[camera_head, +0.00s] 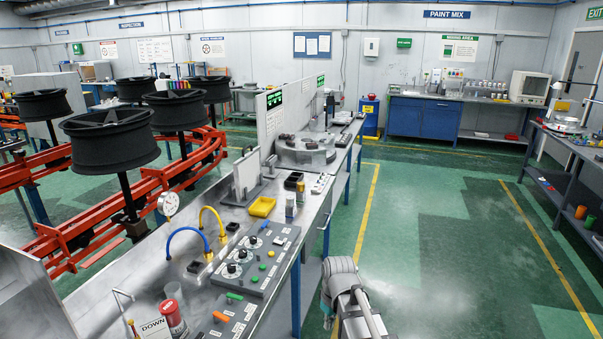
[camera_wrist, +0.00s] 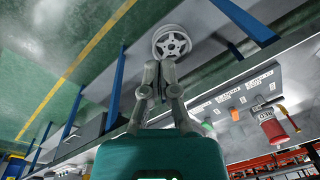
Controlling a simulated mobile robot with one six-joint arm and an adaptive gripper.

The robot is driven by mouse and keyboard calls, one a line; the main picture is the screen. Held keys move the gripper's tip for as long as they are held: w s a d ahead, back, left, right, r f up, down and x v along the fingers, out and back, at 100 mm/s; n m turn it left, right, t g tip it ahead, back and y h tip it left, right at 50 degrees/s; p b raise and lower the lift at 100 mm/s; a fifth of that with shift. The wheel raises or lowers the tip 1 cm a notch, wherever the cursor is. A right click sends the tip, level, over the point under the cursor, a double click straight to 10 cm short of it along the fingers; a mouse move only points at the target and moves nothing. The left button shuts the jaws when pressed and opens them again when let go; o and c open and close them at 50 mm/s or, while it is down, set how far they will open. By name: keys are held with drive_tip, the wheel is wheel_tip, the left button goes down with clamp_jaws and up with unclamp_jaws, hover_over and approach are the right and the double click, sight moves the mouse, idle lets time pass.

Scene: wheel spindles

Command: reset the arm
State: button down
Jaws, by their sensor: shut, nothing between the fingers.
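My gripper (camera_wrist: 158,75) shows in the wrist view, with its two fingers together and nothing between them. It is beside the front edge of the metal workbench (camera_wrist: 238,82), which lies to its right in that view. In the head view my grey arm (camera_head: 350,295) stands at the bottom, right of the workbench (camera_head: 218,285) and over the green floor. My gripper's fingers cannot be made out in the head view.
A silver wheel (camera_wrist: 171,42) shows just beyond the fingertips in the wrist view. The control panel (camera_head: 245,258), a red-lidded container (camera_head: 172,316) and a yellow tray (camera_head: 262,207) sit on the workbench. Black wheels (camera_head: 110,138) stand on orange rails at left. The green floor (camera_head: 430,230) at right is clear.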

drive_tip(key=s+d+m+h, duration=0.1)
drive_tip(key=s+d+m, duration=0.5)
drive_tip(key=d, duration=0.3)
drive_tip(key=shift+s+d+m, duration=0.2)
drive_tip(key=shift+s+m, duration=0.05)
drive_tip(key=shift+m, duration=0.25)
drive_tip(key=c, duration=0.6)
unclamp_jaws()
drive_tip(key=shift+o, duration=0.2)
drive_tip(key=w+a+r+n+p, duration=0.1)
drive_tip(key=w+a+n, duration=0.2)
drive_tip(key=w+a, duration=0.4)
drive_tip(key=shift+w+a+r+p, duration=0.15)
drive_tip(key=shift+a+r+p, duration=0.25)
drive_tip(key=shift+a, duration=0.45)
drive_tip(key=w+a+r+n+p, duration=0.1)
drive_tip(key=w+a+n, duration=0.1)
drive_tip(key=a, duration=0.9)
drive_tip(key=w+a+r+n+p, duration=0.1)
drive_tip(key=w+a+n, duration=0.2)
drive_tip(key=a, duration=0.8)
drive_tip(key=w+a+r+n+p, duration=0.2)
drive_tip(key=w+a+n, duration=0.1)
drive_tip(key=a, duration=0.7)
drive_tip(key=shift+a+n, duration=0.4)
drive_tip(key=shift+n, duration=0.4)
drive_tip(key=shift+w+f, duration=0.1)
drive_tip(key=shift+f, duration=0.15)
